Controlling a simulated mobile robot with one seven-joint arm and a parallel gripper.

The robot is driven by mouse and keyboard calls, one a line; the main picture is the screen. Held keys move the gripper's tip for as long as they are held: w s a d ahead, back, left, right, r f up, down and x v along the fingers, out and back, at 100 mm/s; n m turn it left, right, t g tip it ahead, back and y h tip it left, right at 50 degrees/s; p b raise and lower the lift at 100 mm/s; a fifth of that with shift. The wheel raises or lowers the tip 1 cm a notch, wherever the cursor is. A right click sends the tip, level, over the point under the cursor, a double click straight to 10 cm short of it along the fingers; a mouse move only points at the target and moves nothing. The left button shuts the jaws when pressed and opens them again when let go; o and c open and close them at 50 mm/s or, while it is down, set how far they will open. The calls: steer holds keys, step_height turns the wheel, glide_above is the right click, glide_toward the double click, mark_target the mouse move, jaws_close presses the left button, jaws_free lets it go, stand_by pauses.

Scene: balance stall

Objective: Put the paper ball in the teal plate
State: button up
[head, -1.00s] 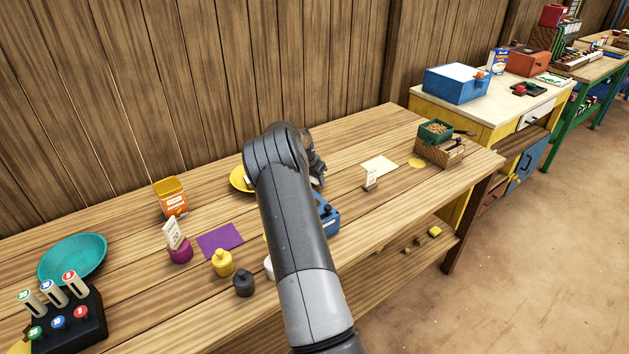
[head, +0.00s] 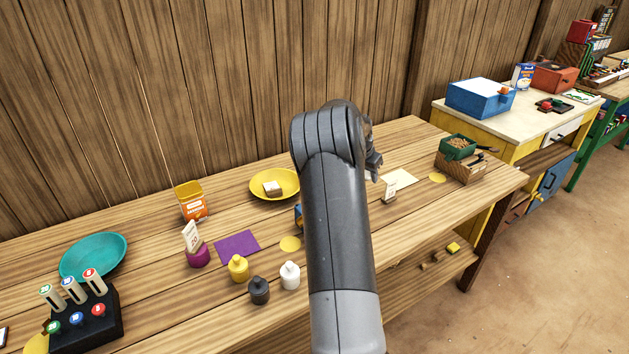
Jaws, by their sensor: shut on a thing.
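The teal plate (head: 93,256) lies empty at the left end of the wooden table, behind a black stand. My gripper (head: 375,166) is in the upper middle, mostly hidden behind my own arm, far to the right of the teal plate. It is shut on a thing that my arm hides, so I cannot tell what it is. I see no paper ball in the open. A yellow plate (head: 289,194) near the back of the table holds a small pale-topped block (head: 272,188).
The black stand (head: 82,322) with upright handles is just in front of the teal plate. An orange box (head: 193,207), a card in a purple holder (head: 197,256), and yellow, black and white bottles (head: 290,275) stand nearby. A wooden wall runs behind.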

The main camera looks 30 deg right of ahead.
steer(key=shift+s+r, duration=0.15)
steer(key=w+a+r+n+t+y, duration=0.1)
steer(key=w+a+n, duration=0.35)
steer(key=a, duration=0.75)
steer(key=w+a+n+t+y, duration=0.1)
steer(key=w+a+n, duration=0.1)
steer(key=w+a, duration=0.7)
steer(key=w+a+r+n+y, duration=0.1)
steer(key=w+a+n, duration=0.25)
steer(key=a, duration=1.05)
steer(key=s+a+r+n+y, duration=0.1)
steer(key=a+n, duration=0.3)
steer(key=a, duration=1.1)
steer(key=s+a+r+n+y, duration=0.15)
steer(key=a+n, duration=0.35)
steer(key=a, duration=1.1)
steer(key=shift+t+y, duration=0.25)
steer(key=shift+t, duration=0.05)
steer(key=shift+w+a+f, duration=0.45)
steer(key=shift+a+f, duration=1.35)
steer(key=shift+a, duration=0.1)
steer(key=shift+w+a+f, duration=0.45)
steer(key=shift+a+f, duration=1.35)
steer(key=shift+a, duration=0.15)
steer(key=shift+w+a+f, duration=0.45)
steer(key=shift+a+f, duration=1.35)
steer(key=shift+a, duration=0.1)
